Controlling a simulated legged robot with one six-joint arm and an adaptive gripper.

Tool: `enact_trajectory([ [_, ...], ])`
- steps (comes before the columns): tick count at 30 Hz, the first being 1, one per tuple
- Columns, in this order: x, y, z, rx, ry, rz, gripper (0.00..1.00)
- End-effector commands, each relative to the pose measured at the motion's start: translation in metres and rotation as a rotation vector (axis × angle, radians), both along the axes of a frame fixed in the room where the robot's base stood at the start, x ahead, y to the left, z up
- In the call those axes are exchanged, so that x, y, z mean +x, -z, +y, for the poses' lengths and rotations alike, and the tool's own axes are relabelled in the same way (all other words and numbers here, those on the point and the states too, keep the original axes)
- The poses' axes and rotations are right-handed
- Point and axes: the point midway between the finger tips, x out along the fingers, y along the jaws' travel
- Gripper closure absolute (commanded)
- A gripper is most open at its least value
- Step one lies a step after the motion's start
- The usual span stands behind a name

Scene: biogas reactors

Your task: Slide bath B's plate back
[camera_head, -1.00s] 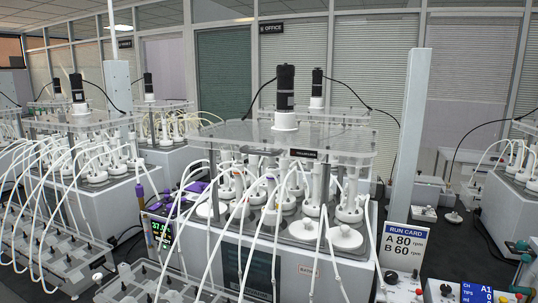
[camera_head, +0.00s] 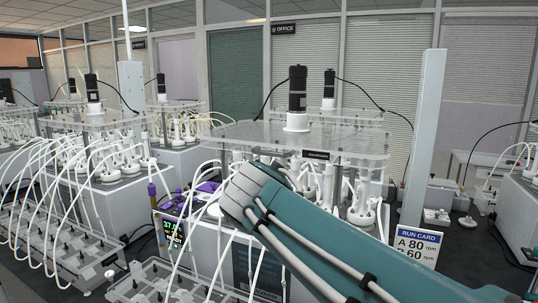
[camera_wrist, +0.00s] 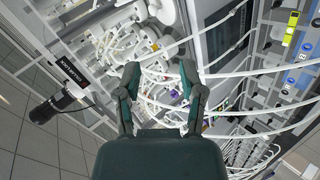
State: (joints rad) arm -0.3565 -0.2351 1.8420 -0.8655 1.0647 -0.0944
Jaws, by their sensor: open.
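The nearest bath (camera_head: 232,262) has a clear plate (camera_head: 250,131) over its bottles, with a black motor (camera_head: 297,90) on a white base standing on the plate. I cannot read a bath letter, so I cannot tell whether this is bath B. White bottles (camera_head: 362,205) with tubes stand under the plate. My arm crosses in front of the bath and hides its middle and right front. My gripper (camera_wrist: 160,72) is open and empty in the wrist view, with tubes and bottles behind its fingers. A black motor (camera_wrist: 60,103) shows at left there. My gripper cannot be made out in the head view.
A run card (camera_head: 416,246) reads A 80, B 60 rpm. A lit display (camera_head: 172,236) stands at the bath's left front. White tubes (camera_head: 70,200) loop to racks at left. A tall grey post (camera_head: 427,140) stands right of the plate. Another bath (camera_head: 98,190) is at left.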

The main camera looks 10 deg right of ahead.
Motion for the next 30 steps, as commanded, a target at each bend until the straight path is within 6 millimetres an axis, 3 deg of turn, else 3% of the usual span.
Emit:
enact_trajectory([
  [3, 0.039, -0.037, 0.031, -0.17, -0.066, -0.065, 0.49],
  [6, 0.063, -0.065, 0.056, -0.294, -0.099, -0.123, 0.49],
  [12, 0.083, -0.096, 0.084, -0.423, -0.124, -0.196, 0.49],
  [17, 0.091, -0.097, 0.079, -0.434, -0.123, -0.202, 0.49],
  [30, 0.153, -0.08, 0.037, -0.433, -0.122, -0.2, 0.49],
])
